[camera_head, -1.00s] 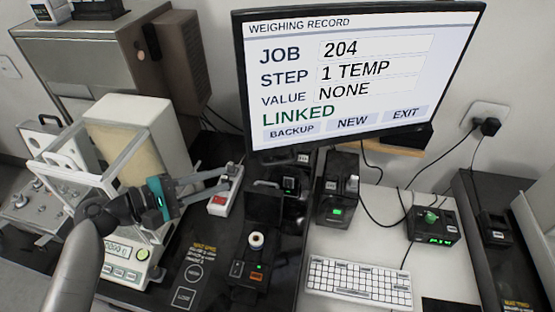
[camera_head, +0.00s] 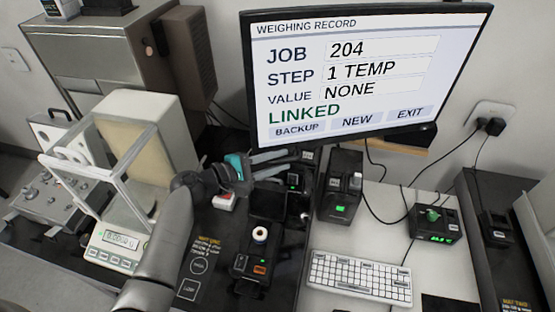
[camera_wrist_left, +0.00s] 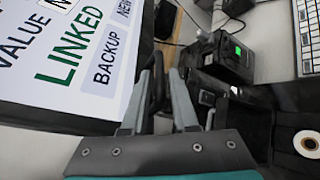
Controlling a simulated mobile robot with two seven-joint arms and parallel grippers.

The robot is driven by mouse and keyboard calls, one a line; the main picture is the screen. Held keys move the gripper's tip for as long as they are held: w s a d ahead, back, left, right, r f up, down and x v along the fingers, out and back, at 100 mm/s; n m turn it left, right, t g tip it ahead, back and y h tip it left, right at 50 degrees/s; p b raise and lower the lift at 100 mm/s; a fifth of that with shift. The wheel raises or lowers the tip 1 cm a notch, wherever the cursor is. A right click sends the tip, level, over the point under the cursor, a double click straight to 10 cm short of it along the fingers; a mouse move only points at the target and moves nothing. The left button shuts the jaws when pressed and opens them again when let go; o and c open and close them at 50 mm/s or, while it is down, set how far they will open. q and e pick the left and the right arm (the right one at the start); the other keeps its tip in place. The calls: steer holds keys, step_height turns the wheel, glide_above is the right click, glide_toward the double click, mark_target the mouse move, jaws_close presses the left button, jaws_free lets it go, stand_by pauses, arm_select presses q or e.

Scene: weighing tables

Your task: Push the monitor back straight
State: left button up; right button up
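The monitor (camera_head: 365,78) hangs upper right of centre in the head view. It looks tilted, its top and bottom edges rising to the right, with a lit weighing record screen. My left gripper (camera_head: 285,161) is just below the monitor's lower left corner, fingers pointing right. In the left wrist view the monitor's screen (camera_wrist_left: 68,45) fills the upper left, beside the left finger of the gripper (camera_wrist_left: 160,75). I cannot tell whether they touch. My right gripper is out of view.
Below stand a black label device (camera_head: 340,187), a small printer with a roll (camera_head: 256,257) and a white keyboard (camera_head: 360,280). A balance with a glass shield (camera_head: 115,245) is left of my arm. Cables hang behind, right of the monitor.

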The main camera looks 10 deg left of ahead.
arm_select(q)
jaws_close()
steer(key=shift+f, duration=0.15)
stand_by(1.3)
